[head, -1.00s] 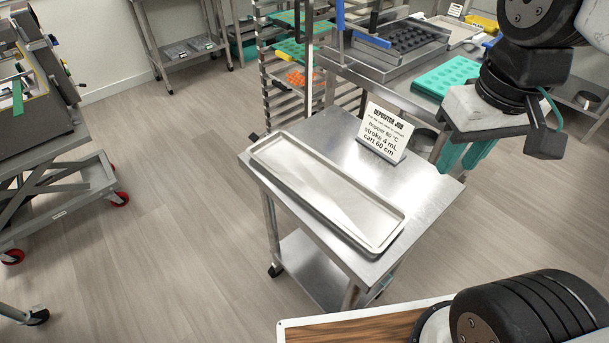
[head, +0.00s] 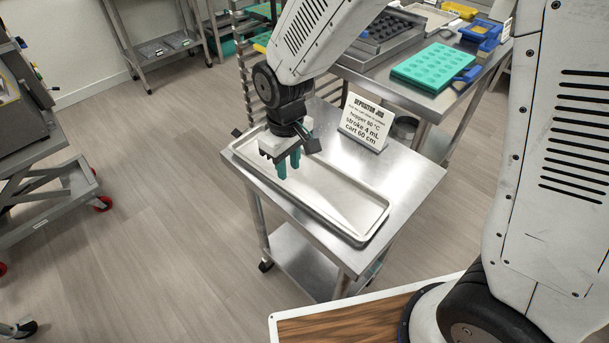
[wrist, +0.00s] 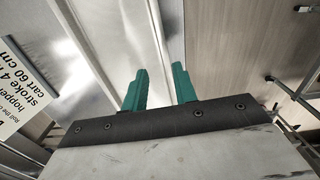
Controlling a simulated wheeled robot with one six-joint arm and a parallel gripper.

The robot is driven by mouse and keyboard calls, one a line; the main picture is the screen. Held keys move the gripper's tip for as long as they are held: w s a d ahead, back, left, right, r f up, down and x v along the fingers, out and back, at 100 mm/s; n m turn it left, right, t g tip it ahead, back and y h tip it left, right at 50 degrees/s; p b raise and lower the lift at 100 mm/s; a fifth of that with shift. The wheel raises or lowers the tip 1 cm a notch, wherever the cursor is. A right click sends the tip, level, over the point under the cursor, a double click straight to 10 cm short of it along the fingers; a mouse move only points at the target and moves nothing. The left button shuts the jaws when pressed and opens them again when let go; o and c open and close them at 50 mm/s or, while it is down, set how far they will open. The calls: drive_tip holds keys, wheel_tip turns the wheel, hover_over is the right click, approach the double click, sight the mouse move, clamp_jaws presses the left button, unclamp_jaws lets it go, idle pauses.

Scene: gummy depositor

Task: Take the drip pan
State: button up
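The drip pan (head: 335,199) is a long, shallow, shiny metal tray lying flat on a small steel cart. It also shows in the wrist view (wrist: 120,38), running away from the fingers. My gripper (head: 289,170) points down over the far left part of the pan. Its two green fingers (wrist: 160,88) stand apart with nothing between them. The gripper hides part of the pan's far end. I cannot tell how far the fingertips are above the pan.
The cart top (head: 405,185) has bare room right of the pan. A sign card (head: 364,122) stands behind the pan, near the arm. A steel table with a green mold (head: 435,67) is at the back right. A wheeled lift cart (head: 50,190) is at the left.

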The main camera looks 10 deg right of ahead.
sight(289, 187)
drive_tip(key=f, duration=0.6)
drive_tip(key=shift+s+f, duration=0.2)
drive_tip(key=shift+f, duration=0.1)
drive_tip(key=shift+a, duration=0.1)
clamp_jaws()
